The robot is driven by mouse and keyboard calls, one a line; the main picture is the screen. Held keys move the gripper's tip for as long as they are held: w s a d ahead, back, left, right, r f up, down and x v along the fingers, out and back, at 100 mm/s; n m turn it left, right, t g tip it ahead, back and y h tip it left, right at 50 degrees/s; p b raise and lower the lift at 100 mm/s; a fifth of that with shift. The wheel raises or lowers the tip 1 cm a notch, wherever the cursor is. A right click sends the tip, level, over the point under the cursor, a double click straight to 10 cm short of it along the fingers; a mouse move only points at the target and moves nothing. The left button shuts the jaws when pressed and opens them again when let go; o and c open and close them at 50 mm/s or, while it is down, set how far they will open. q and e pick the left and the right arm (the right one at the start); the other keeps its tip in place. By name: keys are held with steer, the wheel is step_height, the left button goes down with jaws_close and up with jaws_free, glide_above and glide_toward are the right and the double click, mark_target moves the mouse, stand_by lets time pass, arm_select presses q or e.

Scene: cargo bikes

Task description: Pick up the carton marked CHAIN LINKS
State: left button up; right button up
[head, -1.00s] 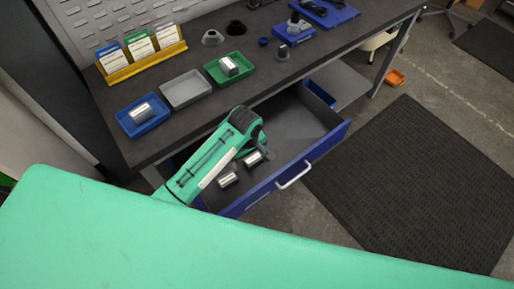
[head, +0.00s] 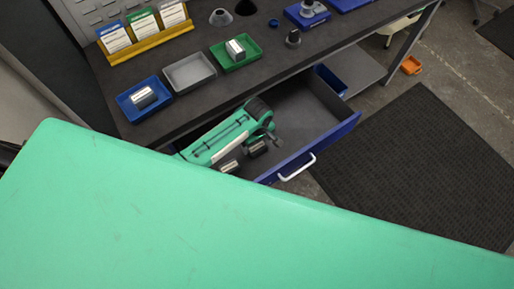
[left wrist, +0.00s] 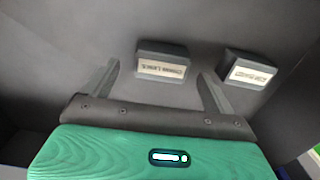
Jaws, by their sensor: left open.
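The carton marked CHAIN LINKS (left wrist: 162,62) lies in the open drawer (head: 317,146). It is dark with a pale label, and in the left wrist view it sits ahead of my left gripper (left wrist: 160,88), between the lines of its two fingers. The fingers are apart, with nothing between them. A second carton (left wrist: 248,68) lies to its right, its label too blurred to read. In the head view two cartons, a nearer one (head: 230,167) and another (head: 257,148), lie beside my left gripper (head: 270,136); I cannot tell which is which. My right gripper is not in view.
The drawer front has a white handle (head: 298,168). A black mat (head: 410,165) covers the floor.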

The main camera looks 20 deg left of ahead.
mark_target(257, 147)
arm_select(q)
step_height(257, 147, down, 4)
steer(key=shift+a+r, duration=0.1)
steer(key=shift+r, duration=0.05)
steer(key=shift+s+f, duration=0.1)
steer(key=shift+f, duration=0.3)
steer(key=c, duration=1.1)
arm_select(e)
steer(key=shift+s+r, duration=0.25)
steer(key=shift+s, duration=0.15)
